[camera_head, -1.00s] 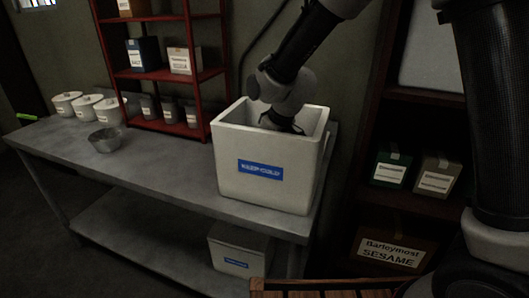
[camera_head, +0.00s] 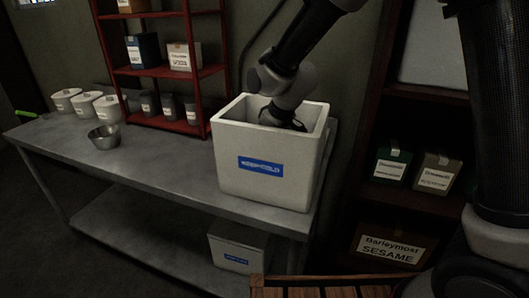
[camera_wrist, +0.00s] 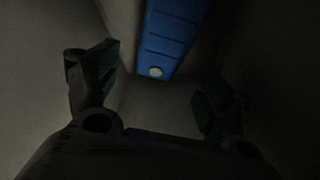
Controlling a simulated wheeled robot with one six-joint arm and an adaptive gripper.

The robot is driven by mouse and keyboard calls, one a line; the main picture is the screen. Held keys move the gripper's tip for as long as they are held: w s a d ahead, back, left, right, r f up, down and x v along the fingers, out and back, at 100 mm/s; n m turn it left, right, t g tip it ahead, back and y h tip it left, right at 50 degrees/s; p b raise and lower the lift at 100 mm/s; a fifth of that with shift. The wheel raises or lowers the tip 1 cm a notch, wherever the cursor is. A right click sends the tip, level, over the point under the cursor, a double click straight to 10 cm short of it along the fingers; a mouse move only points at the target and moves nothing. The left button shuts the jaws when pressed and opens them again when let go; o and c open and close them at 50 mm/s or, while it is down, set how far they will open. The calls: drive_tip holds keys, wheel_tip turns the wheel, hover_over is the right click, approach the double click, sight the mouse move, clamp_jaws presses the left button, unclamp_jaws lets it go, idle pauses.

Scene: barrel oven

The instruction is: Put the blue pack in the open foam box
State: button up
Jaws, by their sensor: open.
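The open white foam box (camera_head: 226,170) stands on the metal table with a blue "KEEP COLD" label on its front. My gripper (camera_head: 285,120) reaches down inside its opening, and the fingers are mostly hidden by the box walls. In the wrist view my gripper (camera_wrist: 150,100) has its two fingers spread apart with nothing between them. The blue pack (camera_wrist: 172,35) shows in the dark interior ahead of the fingers, with a pale round cap at its near end. It lies against or near a wall of the box, apart from the fingers.
A closed white box (camera_head: 238,250) sits on the shelf below the table (camera_head: 170,185). A metal bowl (camera_head: 104,137) and several white lidded pots (camera_head: 107,108) stand at left. A red rack (camera_head: 160,72) is behind. A dark shelf with cartons (camera_head: 392,165) is at right.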

drive_tip(key=v, duration=0.7)
drive_tip(key=shift+d+r, duration=0.15)
drive_tip(key=shift+r, duration=0.05)
